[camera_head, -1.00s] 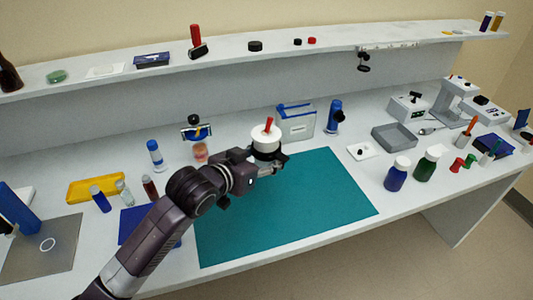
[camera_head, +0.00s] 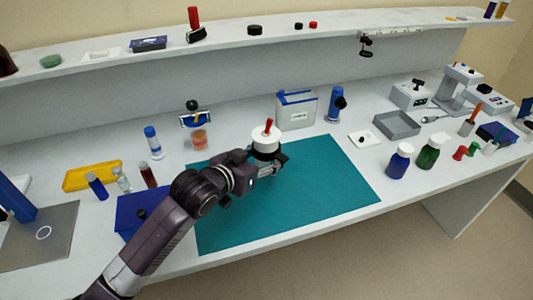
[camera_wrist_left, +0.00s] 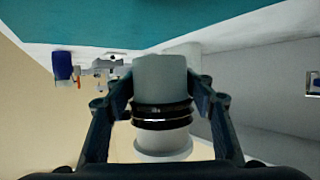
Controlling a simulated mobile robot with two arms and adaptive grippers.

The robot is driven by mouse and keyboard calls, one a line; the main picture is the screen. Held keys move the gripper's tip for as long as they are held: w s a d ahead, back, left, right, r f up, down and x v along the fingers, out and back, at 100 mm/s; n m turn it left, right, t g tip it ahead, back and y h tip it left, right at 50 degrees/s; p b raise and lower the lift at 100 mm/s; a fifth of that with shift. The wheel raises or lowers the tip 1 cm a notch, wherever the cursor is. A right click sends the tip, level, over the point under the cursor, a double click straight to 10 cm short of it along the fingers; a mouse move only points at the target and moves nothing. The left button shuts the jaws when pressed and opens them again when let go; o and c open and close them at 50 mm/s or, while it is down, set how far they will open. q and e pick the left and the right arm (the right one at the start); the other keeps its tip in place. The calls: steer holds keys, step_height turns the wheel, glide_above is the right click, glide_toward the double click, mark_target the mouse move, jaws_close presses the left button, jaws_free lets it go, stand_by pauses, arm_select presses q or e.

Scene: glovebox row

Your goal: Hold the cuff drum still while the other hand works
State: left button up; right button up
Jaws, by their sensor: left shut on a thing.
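The cuff drum (camera_head: 264,146) is a white upright cylinder with a red peg on its top. It stands by the far edge of the teal mat (camera_head: 330,195). My left gripper (camera_head: 270,163) is shut around the drum's lower part. In the left wrist view the drum (camera_wrist_left: 160,78) sits between the two dark fingers, with black rings around its middle and a wider white part beyond. The drum's foot is hidden by the gripper in the head view. My right gripper is not in view.
A grey box with a blue lid (camera_head: 297,110) and a blue cylinder (camera_head: 335,104) stand behind the drum. A small jar (camera_head: 199,139) stands to its left. Most of the mat is clear.

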arm_select(q)
steer(key=b, duration=0.2)
glide_above(267, 182)
steer(key=shift+f, duration=2.55)
steer(key=shift+f+b, duration=0.55)
steer(key=shift+f, duration=0.6)
